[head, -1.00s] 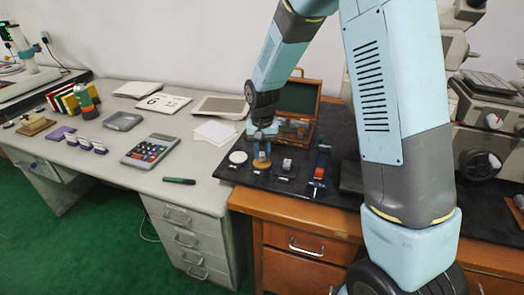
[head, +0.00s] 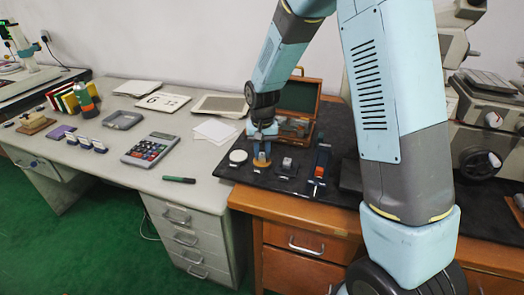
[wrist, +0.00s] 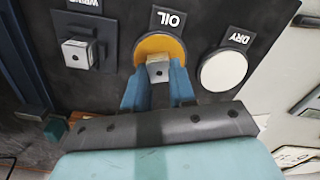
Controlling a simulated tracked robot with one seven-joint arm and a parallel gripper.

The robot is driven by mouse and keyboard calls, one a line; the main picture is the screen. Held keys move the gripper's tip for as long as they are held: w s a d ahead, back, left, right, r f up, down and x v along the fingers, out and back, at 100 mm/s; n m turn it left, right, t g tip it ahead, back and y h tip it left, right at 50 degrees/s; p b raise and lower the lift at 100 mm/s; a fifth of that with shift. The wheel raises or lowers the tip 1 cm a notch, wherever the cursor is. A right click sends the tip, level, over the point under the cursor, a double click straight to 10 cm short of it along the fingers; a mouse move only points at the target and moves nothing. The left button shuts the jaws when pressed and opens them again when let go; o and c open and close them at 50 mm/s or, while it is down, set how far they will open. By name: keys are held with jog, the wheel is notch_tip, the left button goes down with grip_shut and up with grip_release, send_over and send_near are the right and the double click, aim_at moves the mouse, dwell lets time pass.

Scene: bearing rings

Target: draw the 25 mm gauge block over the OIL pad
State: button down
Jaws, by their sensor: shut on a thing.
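The OIL pad is a round amber disc (wrist: 155,45) on the dark mat, beside its OIL label (wrist: 168,19); it also shows in the head view (head: 261,163). My gripper (wrist: 158,82) is shut on a small metal gauge block (wrist: 158,69) at the pad, and it shows in the head view (head: 262,150). The block overlaps the near part of the pad in the wrist view; whether it touches the pad I cannot tell. The block's size marking is not readable.
A white DRY pad (wrist: 223,70) lies to the right in the wrist view. Another metal block (wrist: 76,54) stands on a dark base at the left, by a WRING label (wrist: 85,3). An open wooden case (head: 299,97) stands behind my gripper.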

jog(key=shift+w+d, duration=0.2)
jog(key=shift+w, duration=0.35)
dwell(0.4)
jog(key=shift+s+a+f, duration=0.1)
jog(key=shift+s+a, duration=0.15)
jog(key=shift+s, duration=0.4)
dwell(0.6)
jog(key=shift+s+a, duration=0.15)
jog(key=shift+s, duration=0.2)
jog(key=shift+s, duration=0.1)
jog(key=shift+w, duration=0.3)
jog(key=shift+w+d, duration=0.25)
jog(key=shift+w, duration=0.2)
jog(key=shift+w+d, duration=0.15)
jog(key=shift+w, duration=0.2)
jog(key=shift+s+a, duration=0.2)
jog(key=shift+s, duration=0.35)
dwell(0.4)
jog(key=shift+r, duration=2.55)
